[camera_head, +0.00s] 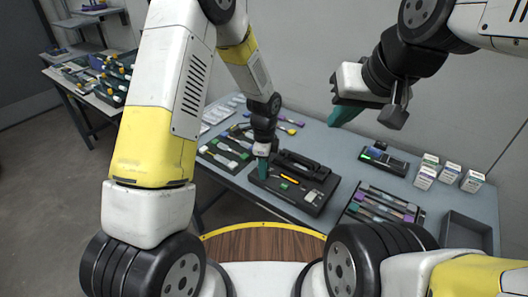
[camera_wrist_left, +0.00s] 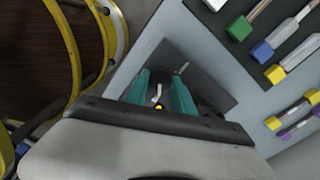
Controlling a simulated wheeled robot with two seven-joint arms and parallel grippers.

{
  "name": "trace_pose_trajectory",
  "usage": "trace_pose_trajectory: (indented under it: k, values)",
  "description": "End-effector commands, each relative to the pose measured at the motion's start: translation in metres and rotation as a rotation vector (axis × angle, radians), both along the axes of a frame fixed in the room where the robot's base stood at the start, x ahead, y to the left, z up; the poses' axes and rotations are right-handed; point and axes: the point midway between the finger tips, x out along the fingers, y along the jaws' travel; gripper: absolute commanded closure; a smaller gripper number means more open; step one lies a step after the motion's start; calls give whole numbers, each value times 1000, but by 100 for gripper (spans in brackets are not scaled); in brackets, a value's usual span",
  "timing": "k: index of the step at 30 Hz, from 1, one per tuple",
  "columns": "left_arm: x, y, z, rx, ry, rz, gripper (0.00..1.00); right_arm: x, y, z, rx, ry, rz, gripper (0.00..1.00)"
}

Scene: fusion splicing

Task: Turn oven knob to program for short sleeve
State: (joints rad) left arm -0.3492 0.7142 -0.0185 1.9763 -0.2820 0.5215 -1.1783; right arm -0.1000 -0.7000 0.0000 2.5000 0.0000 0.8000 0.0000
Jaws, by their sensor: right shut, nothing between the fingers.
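My left gripper (camera_head: 262,170) has teal fingers and points down at the left end of a black tray (camera_head: 312,201) with a handle-like bar at its back. In the left wrist view its fingers (camera_wrist_left: 163,92) stand apart over a dark grey surface, with a small pale hooked part and a yellow spot visible between them. I cannot tell whether they touch anything. My right gripper (camera_head: 345,112) is shut and empty, raised above the back of the table. A black device (camera_head: 383,158) with a green-lit display stands below and right of it. I cannot make out an oven knob.
Several small white boxes (camera_head: 450,174) stand at the right. A rack of colored sticks (camera_head: 384,206) and an empty grey bin (camera_head: 466,232) are in front of them. Tools with colored ends (camera_head: 222,155) lie left of the tray. A second table (camera_head: 92,90) stands far left.

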Motion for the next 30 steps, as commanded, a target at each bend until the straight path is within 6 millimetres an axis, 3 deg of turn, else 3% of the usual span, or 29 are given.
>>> trace_pose_trajectory:
  k: [1, 3, 17, 30]
  values:
    - [0, 0, 0, 0, 0, 0, 88, 0, 0, 0, 0, 0, 0, 100]
    - [0, 0, 0, 0, 0, 0, 100, 0, 0, 0, 0, 0, 0, 100]
    - [0, 0, 0, 0, -1, 88, 100, 0, 0, 0, 0, 0, 0, 100]
    - [0, 0, 1, 0, -1, 461, 100, 0, 0, 0, 0, 0, 0, 100]
